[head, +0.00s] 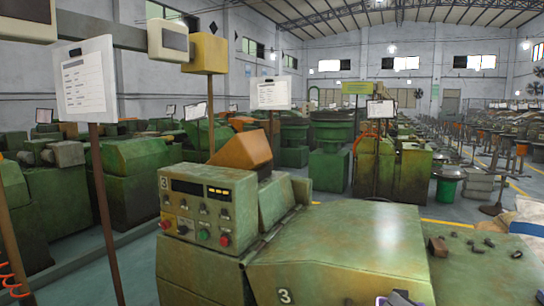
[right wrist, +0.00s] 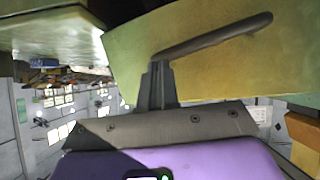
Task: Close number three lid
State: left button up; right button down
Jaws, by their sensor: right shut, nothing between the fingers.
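The machine marked 3 has a worn green lid (head: 345,240) at the lower centre of the head view, with a "3" on its near face. In the right wrist view a yellow-green panel (right wrist: 225,75) carries a dark bar handle (right wrist: 215,38). My right gripper (right wrist: 157,72) is shut and empty, its fingertips overlapping the handle's left end in the picture; I cannot tell whether they touch. In the head view only a purple bit of it shows at the bottom edge, beside the lid. My left gripper is not in view.
Machine 3's control panel (head: 207,208), with buttons and a display, stands left of the lid. A green tabletop (head: 470,275) with small dark parts lies to the right. A sign on a pole (head: 85,80) and other green machines stand to the left and behind.

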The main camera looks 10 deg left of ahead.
notch_tip(320, 180, down, 17)
jog(key=a, duration=0.1)
jog(key=shift+y+b, duration=0.3)
jog(key=shift+b, duration=0.1)
jog(key=shift+f, duration=0.1)
dwell(0.3)
jog(key=s+a+r+p, duration=0.1)
jog(key=s+r+p, duration=0.1)
jog(key=s+r, duration=0.7)
jog(key=shift+r+m, duration=0.3)
jog(key=shift+r, duration=0.55)
jog(key=shift+w, duration=0.1)
